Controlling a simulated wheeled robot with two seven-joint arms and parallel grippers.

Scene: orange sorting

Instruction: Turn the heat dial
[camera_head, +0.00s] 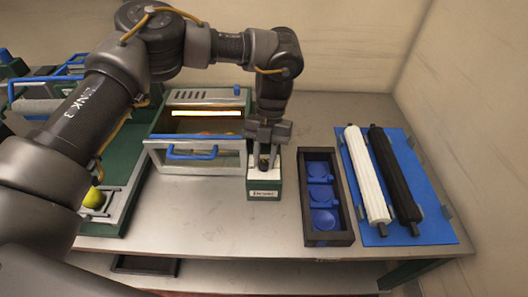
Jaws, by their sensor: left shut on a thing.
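A small green box with a white top and a lettered label (263,193) stands on the table, right of the oven-like machine (180,160). A dark dial (264,167) sits on the white top, mostly hidden by the gripper. My left gripper (265,156) reaches down from above and is shut on the dial. Its fingertips are small and dark here, so the dial's angle cannot be read. My right gripper is not in view.
The machine has a blue-handled glass front and a glowing bar inside. A black tray (326,238) with blue round cups stands to the right, then a blue mat (435,208) with white and black rollers. The front middle table is clear.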

